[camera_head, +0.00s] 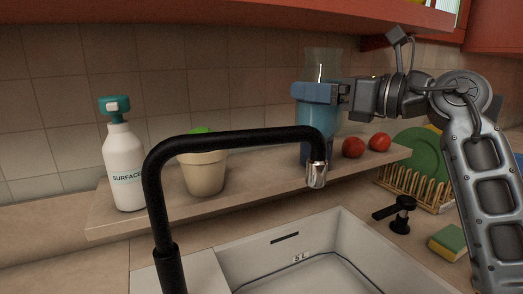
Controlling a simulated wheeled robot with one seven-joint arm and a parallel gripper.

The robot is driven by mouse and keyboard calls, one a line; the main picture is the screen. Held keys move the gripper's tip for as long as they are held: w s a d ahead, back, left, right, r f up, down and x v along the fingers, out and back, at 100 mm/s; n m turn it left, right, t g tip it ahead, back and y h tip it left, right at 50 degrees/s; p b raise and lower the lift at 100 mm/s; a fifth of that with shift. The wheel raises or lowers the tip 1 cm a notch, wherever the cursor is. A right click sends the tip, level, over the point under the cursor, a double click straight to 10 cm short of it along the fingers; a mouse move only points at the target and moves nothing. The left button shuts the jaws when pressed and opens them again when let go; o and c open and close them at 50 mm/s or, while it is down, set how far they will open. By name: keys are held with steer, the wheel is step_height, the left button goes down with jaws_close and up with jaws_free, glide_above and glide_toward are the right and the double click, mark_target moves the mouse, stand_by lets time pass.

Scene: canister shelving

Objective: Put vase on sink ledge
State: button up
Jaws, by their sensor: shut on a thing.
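The vase (316,122) is a tall vessel, clear at the top and blue below. It is upright over the right part of the sink ledge (262,190), a raised shelf behind the sink. My gripper (318,93) comes in from the right and is shut on the vase near its upper middle. The black faucet spout hides part of the vase's lower end, so I cannot tell whether its base touches the ledge.
On the ledge stand a white spray bottle (124,165), a beige pot (204,172) and two red fruits (353,147). A black faucet (230,141) arches over the sink (232,262). A dish rack (410,187) with a green plate and a sponge (448,242) lie right.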

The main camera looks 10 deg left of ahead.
steer(key=shift+w+a+f+p, duration=0.45)
steer(key=shift+w+a+f, duration=0.3)
steer(key=shift+a+f, duration=0.95)
steer(key=shift+w+a+f+p, duration=0.4)
steer(key=shift+w+a+f, duration=0.3)
steer(key=shift+a+f, duration=1.05)
steer(key=shift+w+a+f+p, duration=0.45)
steer(key=shift+w+a+f, duration=0.3)
steer(key=shift+a+f, duration=0.95)
steer(key=shift+d+f, duration=0.15)
steer(key=shift+f, duration=0.15)
steer(key=o, duration=1.4)
steer(key=shift+c, duration=0.2)
steer(key=shift+d, duration=0.1)
steer(key=b+v, duration=0.2)
steer(key=v, duration=0.9)
steer(key=shift+s+d, duration=0.25)
steer(key=shift+d, duration=0.05)
